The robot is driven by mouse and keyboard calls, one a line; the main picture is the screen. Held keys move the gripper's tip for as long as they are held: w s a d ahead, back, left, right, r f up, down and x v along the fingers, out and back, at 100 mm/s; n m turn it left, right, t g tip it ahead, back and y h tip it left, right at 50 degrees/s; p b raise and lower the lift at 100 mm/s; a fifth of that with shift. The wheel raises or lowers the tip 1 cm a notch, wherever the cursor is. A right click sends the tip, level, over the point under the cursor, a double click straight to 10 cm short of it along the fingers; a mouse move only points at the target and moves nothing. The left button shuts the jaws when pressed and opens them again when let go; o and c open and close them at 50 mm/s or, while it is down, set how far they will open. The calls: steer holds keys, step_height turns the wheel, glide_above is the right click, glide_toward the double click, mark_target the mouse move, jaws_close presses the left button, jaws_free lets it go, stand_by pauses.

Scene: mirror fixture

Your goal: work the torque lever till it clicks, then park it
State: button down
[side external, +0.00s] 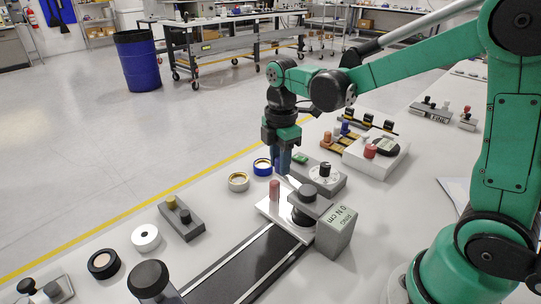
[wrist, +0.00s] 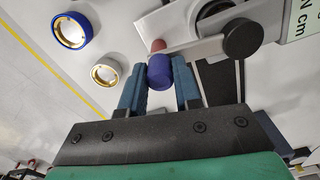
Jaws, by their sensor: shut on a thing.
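The torque lever (wrist: 195,47) is a pale flat bar running left from a dark round knob (wrist: 243,40). A blue-purple cylindrical handle (wrist: 160,73) stands at its left end. My gripper (wrist: 159,84) is shut on this handle, with a blue finger on either side. In the side view my gripper (side external: 284,168) points down at the fixture and hides the handle. The grey readout box (side external: 336,232) shows "0 N cm"; its upper line is too small to read. A red peg (side external: 275,190) stands on the white base plate, close to the lever, and also shows in the wrist view (wrist: 158,45).
A blue ring (side external: 262,166) and a pale ring (side external: 238,182) lie left of my gripper. A grey unit with a dial (side external: 323,175) stands close behind the fixture. A dark track (side external: 240,265) runs toward the front.

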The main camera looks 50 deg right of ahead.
steer(key=shift+a, duration=0.1)
stand_by(0.3)
steer(key=c, duration=0.6)
jaws_free()
steer(key=shift+r, duration=2.8)
